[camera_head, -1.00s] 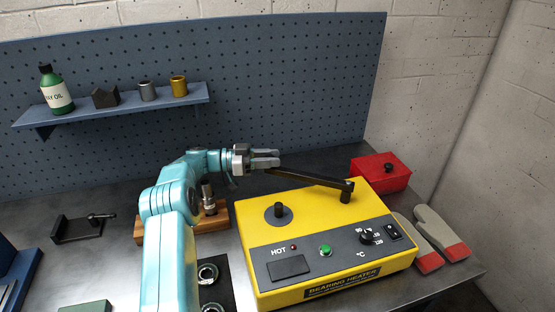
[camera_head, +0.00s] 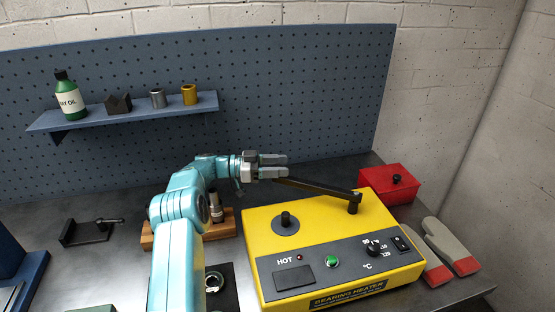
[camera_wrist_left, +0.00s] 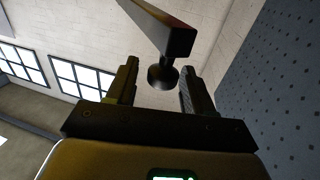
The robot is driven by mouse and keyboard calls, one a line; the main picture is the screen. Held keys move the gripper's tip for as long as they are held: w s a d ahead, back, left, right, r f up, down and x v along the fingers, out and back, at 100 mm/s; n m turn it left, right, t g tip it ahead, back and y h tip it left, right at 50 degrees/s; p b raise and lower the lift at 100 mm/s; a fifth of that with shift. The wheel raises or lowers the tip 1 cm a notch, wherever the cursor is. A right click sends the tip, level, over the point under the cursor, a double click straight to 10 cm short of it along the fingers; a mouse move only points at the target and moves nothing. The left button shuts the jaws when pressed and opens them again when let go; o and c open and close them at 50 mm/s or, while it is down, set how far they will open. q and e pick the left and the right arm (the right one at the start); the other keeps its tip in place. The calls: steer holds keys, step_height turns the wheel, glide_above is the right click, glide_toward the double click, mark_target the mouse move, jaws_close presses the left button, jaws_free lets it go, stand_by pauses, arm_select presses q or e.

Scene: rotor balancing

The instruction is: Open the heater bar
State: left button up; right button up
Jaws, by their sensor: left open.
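The heater bar (camera_head: 318,187) is a dark bar on a post at the back right of the yellow bearing heater (camera_head: 262,250). It is swung away from the front post (camera_head: 286,221) and points back and left past the heater's rear edge. My left gripper (camera_head: 274,167) is open at the bar's free end. In the left wrist view, the bar (camera_wrist_left: 160,28) ends in a round dark knob (camera_wrist_left: 163,77), which shows between the two open fingers (camera_wrist_left: 157,88). I cannot tell whether a finger touches it. My right gripper is not in view.
A red box (camera_head: 385,184) and grey-and-red gloves (camera_head: 450,247) lie right of the heater. A wooden block with metal parts (camera_head: 217,222) stands left of it, beside my arm. A shelf (camera_head: 120,117) with a bottle and small parts hangs on the pegboard behind.

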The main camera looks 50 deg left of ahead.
arm_select(q)
steer(key=shift+w+r, duration=0.1)
steer(key=shift+r, duration=0.15)
step_height(320, 180, up, 20)
steer(key=p, duration=0.2)
steer(key=shift+s+p, duration=0.3)
steer(key=shift+d, duration=0.15)
